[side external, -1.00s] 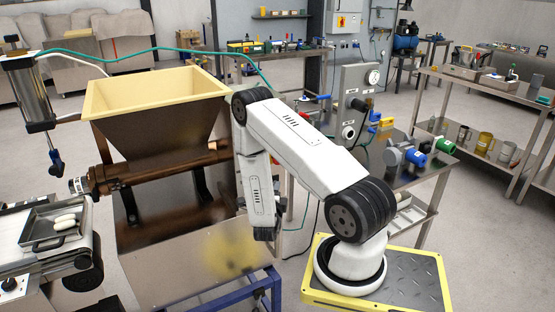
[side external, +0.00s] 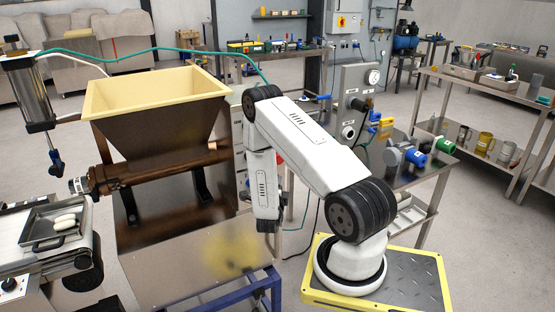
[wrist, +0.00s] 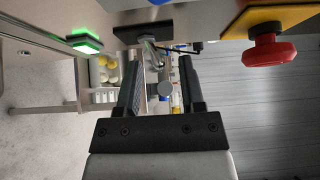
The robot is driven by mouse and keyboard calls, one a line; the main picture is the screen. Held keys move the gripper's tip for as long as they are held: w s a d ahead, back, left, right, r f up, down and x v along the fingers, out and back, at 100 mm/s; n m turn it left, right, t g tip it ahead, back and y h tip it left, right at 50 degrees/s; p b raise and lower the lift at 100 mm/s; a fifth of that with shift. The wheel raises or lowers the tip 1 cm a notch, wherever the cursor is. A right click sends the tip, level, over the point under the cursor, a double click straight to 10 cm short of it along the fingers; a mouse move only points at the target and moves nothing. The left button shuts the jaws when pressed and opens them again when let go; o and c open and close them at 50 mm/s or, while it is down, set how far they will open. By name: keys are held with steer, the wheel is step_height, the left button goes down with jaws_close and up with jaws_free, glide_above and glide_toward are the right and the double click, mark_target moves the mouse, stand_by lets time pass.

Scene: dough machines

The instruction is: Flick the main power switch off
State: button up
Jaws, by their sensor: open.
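In the wrist view, a switch with a metal lever (wrist: 164,88) sits on a dark plate (wrist: 142,32) at the top middle. The lever's rounded end appears between the two fingers of my gripper (wrist: 162,84). The gripper is open, with a finger on each side of the lever; I cannot tell whether either finger touches it. A green lamp (wrist: 85,44) beside the switch is lit. In the side view, my arm hides the switch and most of its panel (side external: 239,140), and the fingertips cannot be made out.
A red mushroom button (wrist: 267,53) on a yellow plate (wrist: 285,18) sticks out right of the fingers in the wrist view. In the side view, the steel hopper machine with its cream rim (side external: 155,93) stands left of my arm. A bench with motors (side external: 395,180) stands to the right.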

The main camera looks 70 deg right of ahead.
steer(key=shift+f, duration=1.2)
steer(key=shift+s+a+r, duration=0.2)
steer(key=shift+s+a, duration=0.05)
stand_by(0.5)
steer(key=shift+s+a, duration=2.1)
steer(key=shift+a, duration=0.1)
steer(key=a, duration=0.7)
steer(key=shift+s+a, duration=0.3)
steer(key=shift+s, duration=0.15)
steer(key=shift+w, duration=0.1)
